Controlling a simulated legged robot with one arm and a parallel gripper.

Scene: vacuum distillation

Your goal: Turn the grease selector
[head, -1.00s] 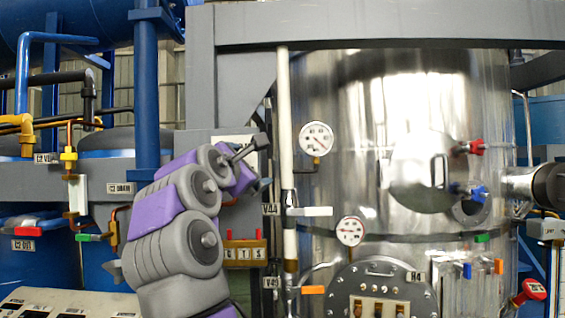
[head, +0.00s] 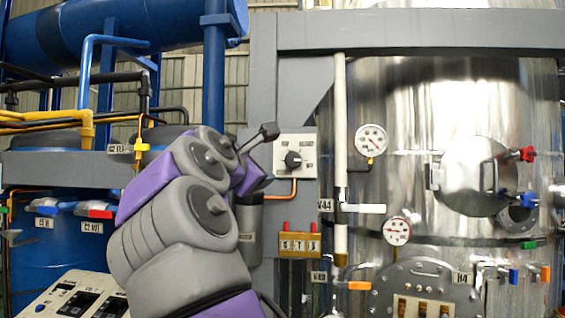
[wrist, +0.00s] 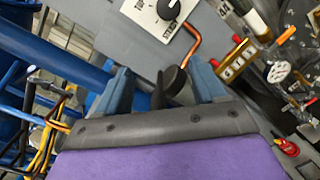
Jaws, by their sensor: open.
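A white plate (head: 294,160) with a black selector knob (head: 293,159) is on a grey panel right of my gripper in the head view. A dark rod with a round end shows between the fingers. In the head view my arm hides most of the fingers.
A copper pipe (head: 280,196) runs below the plate. A brass block with red levers (head: 299,244) is lower down. A white vertical pipe (head: 340,130) and the steel vessel with gauges (head: 370,140) stand to the right. Blue tanks and yellow pipes (head: 60,120) are left.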

